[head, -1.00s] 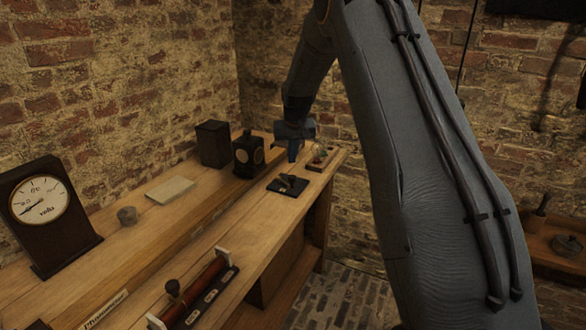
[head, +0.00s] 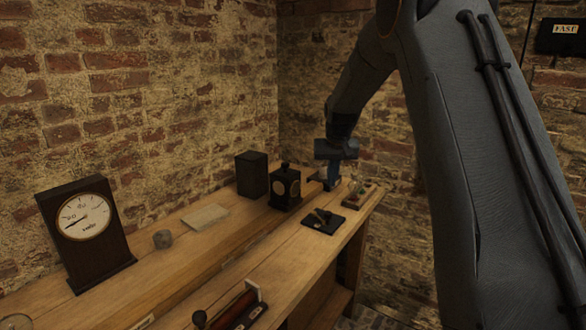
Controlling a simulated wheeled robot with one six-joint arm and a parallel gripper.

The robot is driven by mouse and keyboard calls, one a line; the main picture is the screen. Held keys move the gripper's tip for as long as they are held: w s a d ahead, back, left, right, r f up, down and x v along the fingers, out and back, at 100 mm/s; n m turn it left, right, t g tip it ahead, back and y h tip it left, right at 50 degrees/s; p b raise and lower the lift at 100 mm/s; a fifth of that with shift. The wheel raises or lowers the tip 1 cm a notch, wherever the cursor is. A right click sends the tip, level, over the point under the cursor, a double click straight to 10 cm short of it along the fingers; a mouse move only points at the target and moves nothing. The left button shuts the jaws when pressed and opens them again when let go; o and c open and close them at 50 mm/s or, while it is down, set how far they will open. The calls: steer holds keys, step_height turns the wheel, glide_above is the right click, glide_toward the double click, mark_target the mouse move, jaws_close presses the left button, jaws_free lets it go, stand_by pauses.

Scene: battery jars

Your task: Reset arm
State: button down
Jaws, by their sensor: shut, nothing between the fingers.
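My gripper (head: 331,181) is at the far end of my arm in the head view, small and dark. It hangs near the far right end of the wooden bench (head: 185,277), to the right of a dark box with round discs on its faces. The gripper is shut and holds nothing. I cannot tell its exact height above the bench top. My upper arm fills much of the right side of the view.
Brick walls stand behind.

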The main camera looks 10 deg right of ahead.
steer(key=s+a+f+g, duration=0.1)
steer(key=s+a+f, duration=0.1)
steer(key=s, duration=1.1)
steer(key=s+a+f+n+g, duration=0.1)
steer(key=s+a+f, duration=0.1)
steer(key=s, duration=1.2)
steer(key=s+a+f+g, duration=0.1)
steer(key=s+a, duration=0.3)
steer(key=s, duration=1)
steer(key=shift+a+f+n+y, duration=0.15)
steer(key=shift+f+n+y, duration=0.2)
steer(key=shift+f, duration=0.5)
